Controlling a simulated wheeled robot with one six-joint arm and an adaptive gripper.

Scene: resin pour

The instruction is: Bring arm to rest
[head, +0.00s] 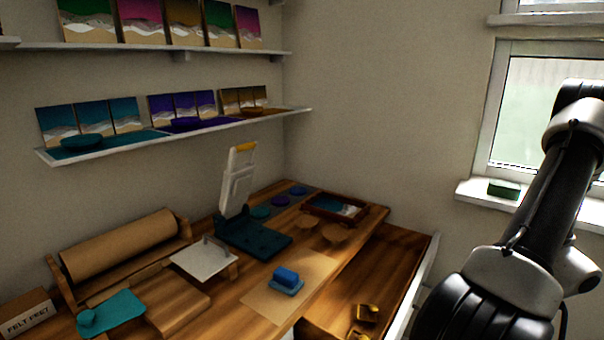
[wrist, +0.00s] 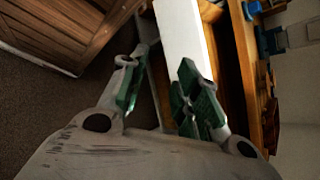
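In the head view my arm stands at the right, in front of the window and clear of the bench; the gripper itself is out of that view.
The wooden workbench (head: 225,290) holds a blue block (head: 287,277), a dark green press (head: 250,237), a paper roll (head: 120,246) and a framed tray (head: 335,207). An open drawer (head: 330,318) holds gold pieces. A green block (head: 503,188) sits on the windowsill.

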